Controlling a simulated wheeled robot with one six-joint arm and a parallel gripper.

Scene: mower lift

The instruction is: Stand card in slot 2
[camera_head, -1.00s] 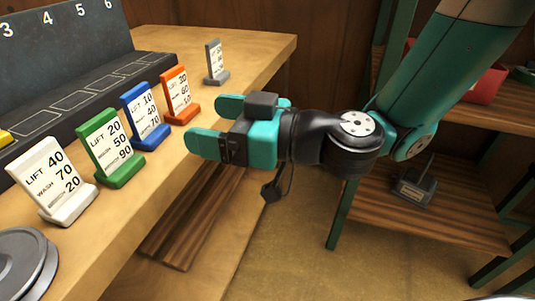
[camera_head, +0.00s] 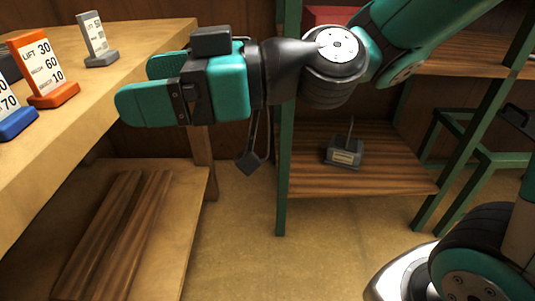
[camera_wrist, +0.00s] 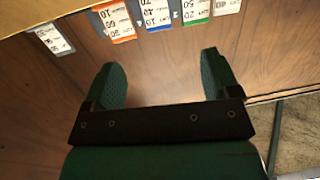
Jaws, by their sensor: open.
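Several cards with printed numbers stand in coloured bases on the wooden bench. The grey-based card (camera_head: 98,38) and the orange card (camera_head: 43,69) stand upright, and the blue card (camera_head: 14,115) is cut by the left edge. In the wrist view I see the grey card (camera_wrist: 48,37), the orange card (camera_wrist: 115,21), the blue card (camera_wrist: 157,14), the green card (camera_wrist: 195,12) and the white card (camera_wrist: 227,6). My gripper (camera_head: 142,86) is open and empty in front of the bench, apart from the cards. Its open fingers also show in the wrist view (camera_wrist: 162,62). The numbered slots are out of view now.
The wooden bench (camera_head: 150,35) runs along the left, with a lower shelf (camera_head: 185,190) under it. A green-framed rack (camera_head: 284,190) stands beyond, holding a dark device (camera_head: 344,150) on its wooden shelf. Open floor (camera_head: 240,240) lies between.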

